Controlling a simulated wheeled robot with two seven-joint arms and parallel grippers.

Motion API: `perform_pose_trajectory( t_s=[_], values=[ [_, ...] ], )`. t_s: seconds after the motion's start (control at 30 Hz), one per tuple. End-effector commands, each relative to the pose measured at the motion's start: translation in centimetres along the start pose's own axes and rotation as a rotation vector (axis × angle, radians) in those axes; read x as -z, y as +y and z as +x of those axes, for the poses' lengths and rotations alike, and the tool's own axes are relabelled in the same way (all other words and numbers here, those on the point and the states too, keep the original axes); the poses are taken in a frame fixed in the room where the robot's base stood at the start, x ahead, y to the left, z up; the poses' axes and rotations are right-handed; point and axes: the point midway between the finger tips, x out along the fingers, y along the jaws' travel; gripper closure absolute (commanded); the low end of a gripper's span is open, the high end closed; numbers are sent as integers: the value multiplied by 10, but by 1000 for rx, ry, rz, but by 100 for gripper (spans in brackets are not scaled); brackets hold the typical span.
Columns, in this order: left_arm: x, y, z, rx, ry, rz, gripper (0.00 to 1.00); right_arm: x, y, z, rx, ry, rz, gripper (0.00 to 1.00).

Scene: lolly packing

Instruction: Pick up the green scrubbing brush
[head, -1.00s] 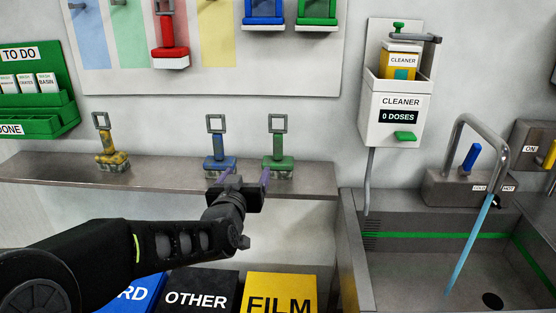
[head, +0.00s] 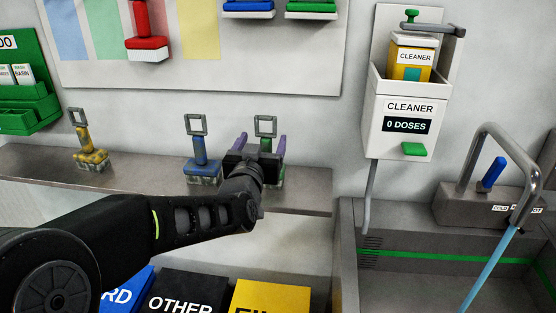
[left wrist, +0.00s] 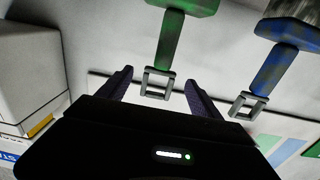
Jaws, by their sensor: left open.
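The green scrubbing brush (head: 265,147) stands upright on the grey shelf (head: 307,191), its square loop handle on top and its lower part mostly hidden behind my left gripper. My left gripper (head: 262,142) is open, with a purple finger on each side of the brush's handle in the head view. In the left wrist view the green brush (left wrist: 169,40) appears upside down, its loop just beyond and between the open fingers (left wrist: 158,85). The jaws do not visibly touch it. My right gripper is not in view.
A blue brush (head: 200,150) stands close to the left on the shelf, and a yellow brush (head: 92,155) is farther left. A cleaner dispenser (head: 402,120) hangs on the wall at right, above a sink (head: 400,255). Labelled bins (head: 270,300) sit below.

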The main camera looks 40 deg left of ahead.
Motion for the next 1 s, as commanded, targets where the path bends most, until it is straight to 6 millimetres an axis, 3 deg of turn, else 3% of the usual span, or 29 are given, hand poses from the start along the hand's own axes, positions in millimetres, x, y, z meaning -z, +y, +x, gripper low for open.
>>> perform_pose_trajectory(
  t_s=[0.27, 0.57, 1.0],
  values=[
    [0, 0, 0, 0, 0, 0, 25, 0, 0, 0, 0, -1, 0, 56],
    [0, 0, 25, 0, -1, 0, 25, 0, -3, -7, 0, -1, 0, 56],
    [-1, 1, 33, -1, -3, 0, 25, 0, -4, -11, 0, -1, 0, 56]
  ],
)
